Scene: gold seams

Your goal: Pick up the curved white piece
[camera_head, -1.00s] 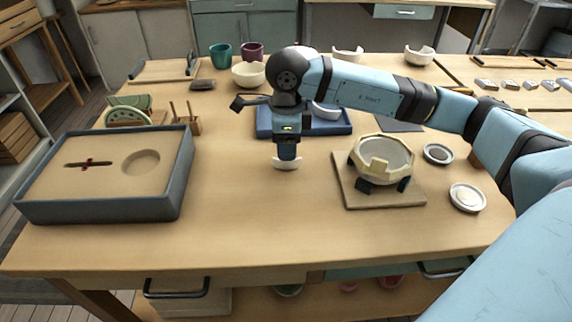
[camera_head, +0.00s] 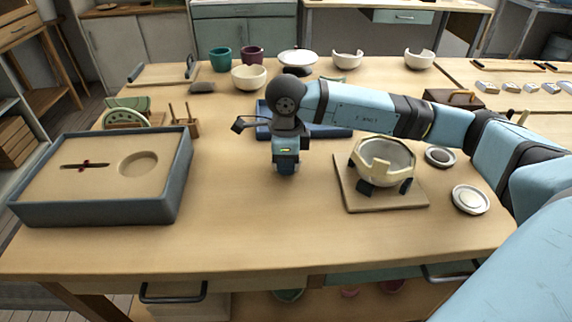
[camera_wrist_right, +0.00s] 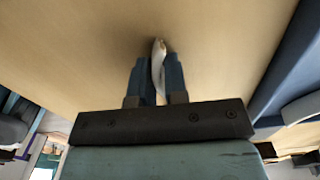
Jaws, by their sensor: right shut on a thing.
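My right gripper (camera_head: 285,170) points down over the middle of the table, in front of the blue tray (camera_head: 262,131). In the right wrist view the gripper (camera_wrist_right: 161,75) is shut on the curved white piece (camera_wrist_right: 158,57), seen edge-on as a thin strip between the two fingers. In the head view the piece is hidden by the gripper. The piece is low at the tabletop; I cannot tell whether it touches the wood. My left gripper is not in view.
A cream bowl in a holder (camera_head: 386,160) stands on a board at right, with small round dishes (camera_head: 470,199) beside it. A large blue-rimmed box (camera_head: 104,211) sits at left. Bowls and cups (camera_head: 249,78) stand at the back. The front table is clear.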

